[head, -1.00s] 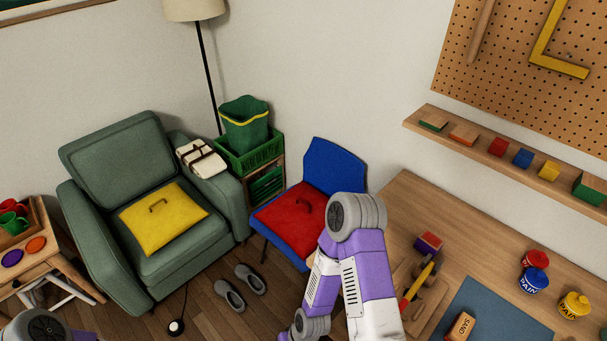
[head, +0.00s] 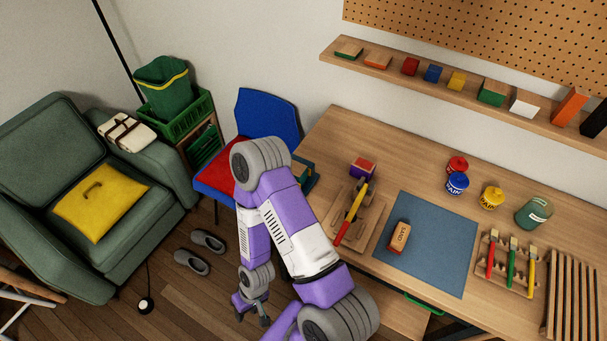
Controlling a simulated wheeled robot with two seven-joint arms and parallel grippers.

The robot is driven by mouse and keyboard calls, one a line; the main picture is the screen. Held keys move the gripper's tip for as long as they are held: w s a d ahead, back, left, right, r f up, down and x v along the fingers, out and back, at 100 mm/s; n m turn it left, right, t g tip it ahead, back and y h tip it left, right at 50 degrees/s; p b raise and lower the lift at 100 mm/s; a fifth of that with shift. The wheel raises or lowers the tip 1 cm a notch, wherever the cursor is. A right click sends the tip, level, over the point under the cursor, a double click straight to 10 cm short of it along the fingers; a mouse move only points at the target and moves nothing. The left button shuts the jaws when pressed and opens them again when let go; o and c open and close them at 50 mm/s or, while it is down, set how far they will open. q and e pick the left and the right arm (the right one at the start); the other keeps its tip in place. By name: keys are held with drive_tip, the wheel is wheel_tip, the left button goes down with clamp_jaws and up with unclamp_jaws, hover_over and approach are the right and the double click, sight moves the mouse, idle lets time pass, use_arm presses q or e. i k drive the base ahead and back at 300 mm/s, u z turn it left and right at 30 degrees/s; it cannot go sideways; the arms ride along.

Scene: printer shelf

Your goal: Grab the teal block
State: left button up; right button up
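I cannot make out a block that is clearly teal. My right arm hides part of the chair and the table's left end. My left gripper is out of view.
The wooden table (head: 340,125) holds a blue mat (head: 440,250), a sanding block (head: 399,237), paint cans, a green jar (head: 534,213), a brush rack and a slatted rack (head: 573,295). A blue chair (head: 268,118) and a green armchair (head: 45,160) stand left. The table's back strip is fairly clear.

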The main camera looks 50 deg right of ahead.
sight(300, 171)
drive_tip(key=z, duration=2.65)
drive_tip(key=k, duration=0.65)
drive_tip(key=u, duration=1.05)
drive_tip(key=i, duration=0.3)
drive_tip(key=u, duration=0.05)
